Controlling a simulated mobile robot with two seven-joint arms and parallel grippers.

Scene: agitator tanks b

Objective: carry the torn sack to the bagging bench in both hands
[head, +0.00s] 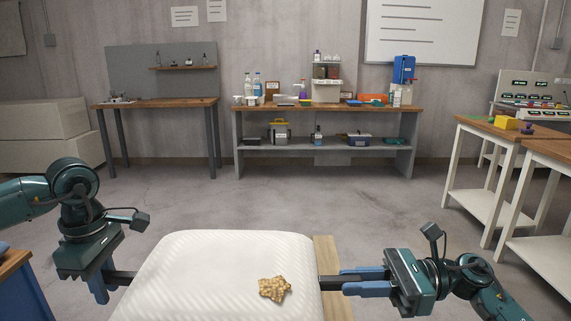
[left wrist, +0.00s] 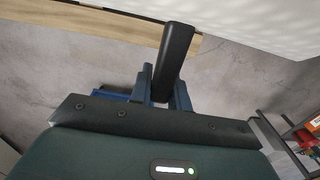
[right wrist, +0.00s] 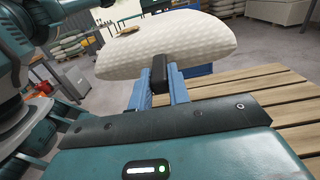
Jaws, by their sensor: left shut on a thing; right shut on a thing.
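The torn sack (head: 205,275) is large, white and ribbed, lying flat at the bottom of the head view. A ragged tan tear (head: 274,289) with grainy contents shows on its top. My left gripper (head: 106,283) is shut on a black grip at the sack's left side; this grip (left wrist: 174,55) also shows in the left wrist view. My right gripper (head: 362,281) is shut on a black grip (right wrist: 159,73) at its right side. Wooden slats (right wrist: 255,85) lie below the sack. I cannot tell whether it touches them.
A long bench (head: 330,108) with bottles and boxes stands at the back wall. A wooden-topped table (head: 160,102) stands at back left. The floor (head: 280,200) between is clear.

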